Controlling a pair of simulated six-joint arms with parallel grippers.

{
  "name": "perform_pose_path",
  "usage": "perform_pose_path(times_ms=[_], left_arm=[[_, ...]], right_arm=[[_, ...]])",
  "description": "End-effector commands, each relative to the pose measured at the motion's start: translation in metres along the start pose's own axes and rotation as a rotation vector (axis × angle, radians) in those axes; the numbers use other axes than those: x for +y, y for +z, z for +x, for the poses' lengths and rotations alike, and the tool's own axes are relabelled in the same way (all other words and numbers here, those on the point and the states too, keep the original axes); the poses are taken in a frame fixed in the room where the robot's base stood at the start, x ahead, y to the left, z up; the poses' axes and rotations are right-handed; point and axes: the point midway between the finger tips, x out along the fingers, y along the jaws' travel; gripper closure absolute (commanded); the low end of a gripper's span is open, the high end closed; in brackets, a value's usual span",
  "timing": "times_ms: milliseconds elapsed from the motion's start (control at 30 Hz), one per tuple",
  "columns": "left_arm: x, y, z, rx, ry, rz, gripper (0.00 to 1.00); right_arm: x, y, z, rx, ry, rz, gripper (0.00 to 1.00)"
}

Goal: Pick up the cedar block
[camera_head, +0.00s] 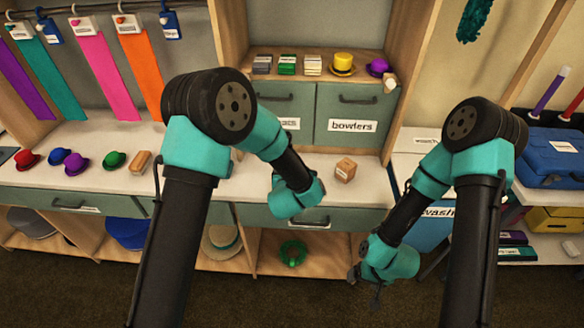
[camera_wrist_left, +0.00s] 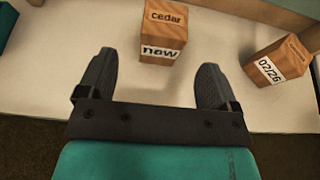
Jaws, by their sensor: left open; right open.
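The cedar block (camera_wrist_left: 164,28) is a small wooden block with the labels "cedar" and "now", on the pale counter in the left wrist view. My left gripper (camera_wrist_left: 156,72) is open and empty; the block's near end shows between and just ahead of its fingertips. I cannot tell the height gap. In the head view my left arm's wrist hides its fingers. A wooden block (camera_head: 345,169) stands to the right of that wrist; I cannot tell whether it is the cedar one. My right gripper (camera_head: 363,287) is open and low, in front of the counter.
A second wooden block (camera_wrist_left: 278,62) labelled "02/26" stands right of the cedar block. Several small hats, a green one (camera_head: 114,160) among them, and a brown block (camera_head: 140,161) lie on the left counter. The shelf (camera_head: 318,78) holds more items. A blue case (camera_head: 553,157) is at right.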

Motion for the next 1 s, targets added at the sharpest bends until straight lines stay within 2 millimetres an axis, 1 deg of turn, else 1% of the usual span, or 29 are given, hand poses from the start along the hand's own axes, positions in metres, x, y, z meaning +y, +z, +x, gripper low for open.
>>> perform_pose_path(times_ms=[33,100,200,300,567,667,767,1000], left_arm=[[0.001,-0.001,0.009,0.001,0.002,-0.001,0.15],[0.0,0.0,0.019,0.0,0.002,-0.001,0.15],[0.0,-0.001,0.028,0.001,0.001,0.0,0.15],[0.0,0.0,0.032,0.0,0.001,0.0,0.15],[0.0,0.0,0.032,0.0,0.0,0.0,0.15],[0.0,0.0,0.035,0.0,0.001,0.0,0.15],[-0.001,0.0,0.045,0.0,0.001,-0.001,0.15],[-0.003,-0.001,0.076,0.0,0.001,-0.001,0.15]], right_arm=[[0.0,0.0,0.0,0.0,0.0,0.0,0.19],[0.0,0.0,0.0,0.0,0.0,0.0,0.19],[0.0,0.0,0.0,0.0,0.0,0.0,0.19],[0.0,0.0,0.0,0.0,0.0,0.0,0.19],[0.0,0.0,0.0,0.0,0.0,0.0,0.19],[0.0,0.0,0.0,0.0,0.0,0.0,0.19],[0.0,0.0,0.0,0.0,0.0,0.0,0.19],[0.0,0.0,0.0,0.0,0.0,0.0,0.19]])
